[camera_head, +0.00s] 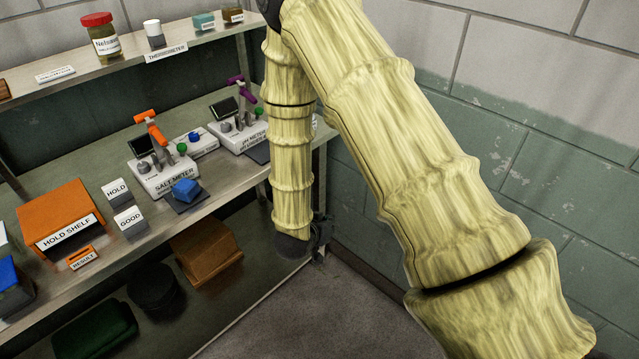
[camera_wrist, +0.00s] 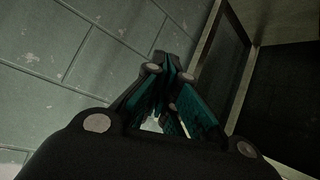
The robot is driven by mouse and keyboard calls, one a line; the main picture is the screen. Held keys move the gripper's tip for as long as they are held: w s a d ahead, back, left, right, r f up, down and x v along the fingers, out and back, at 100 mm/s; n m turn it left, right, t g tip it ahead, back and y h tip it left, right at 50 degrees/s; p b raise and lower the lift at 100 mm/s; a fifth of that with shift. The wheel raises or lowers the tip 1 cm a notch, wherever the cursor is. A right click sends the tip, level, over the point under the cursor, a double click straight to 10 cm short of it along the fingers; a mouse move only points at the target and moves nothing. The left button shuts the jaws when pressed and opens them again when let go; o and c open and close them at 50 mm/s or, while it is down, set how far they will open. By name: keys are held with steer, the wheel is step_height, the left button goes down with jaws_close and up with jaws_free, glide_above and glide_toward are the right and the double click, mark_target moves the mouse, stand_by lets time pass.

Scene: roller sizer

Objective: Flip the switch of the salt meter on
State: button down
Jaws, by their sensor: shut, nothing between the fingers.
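The salt meter (camera_head: 167,182) is a white box labelled SALT METER on the metal bench at left in the head view. It has a dark screen, an orange lever-like part (camera_head: 150,124), grey knobs and a green knob (camera_head: 182,148). I cannot tell which part is its switch or how it is set. A blue block (camera_head: 185,189) sits on a dark pad in front of it. My gripper (camera_wrist: 166,66) is shut and empty in the wrist view, facing the wall. In the head view it hangs past the bench's right end, well apart from the meter.
A similar pH meter (camera_head: 238,133) with a purple lever stands right of the salt meter. HOLD (camera_head: 117,190) and GOOD (camera_head: 130,222) blocks and an orange hold shelf (camera_head: 62,212) stand left. An upper shelf (camera_head: 185,42) overhangs the back. The block wall (camera_head: 540,130) is at right.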

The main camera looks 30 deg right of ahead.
steer(key=s+a+f+n+g+y, duration=0.1)
steer(key=s+a+f+n+y, duration=0.15)
steer(key=s+f, duration=0.5)
steer(key=s+a+f+n+g+y, duration=0.1)
steer(key=s+a+f+n+y, duration=0.15)
steer(key=s+f, duration=0.45)
steer(key=s+a+f+n+g+y, duration=0.1)
steer(key=s+a+g+y, duration=0.1)
steer(key=s, duration=0.7)
steer(key=s+a+f+n+g+y, duration=0.1)
steer(key=s+g, duration=0.1)
steer(key=s, duration=0.7)
steer(key=shift+a+f+n+y, duration=0.25)
steer(key=shift+a+n+y, duration=0.1)
steer(key=shift+n+y, duration=0.05)
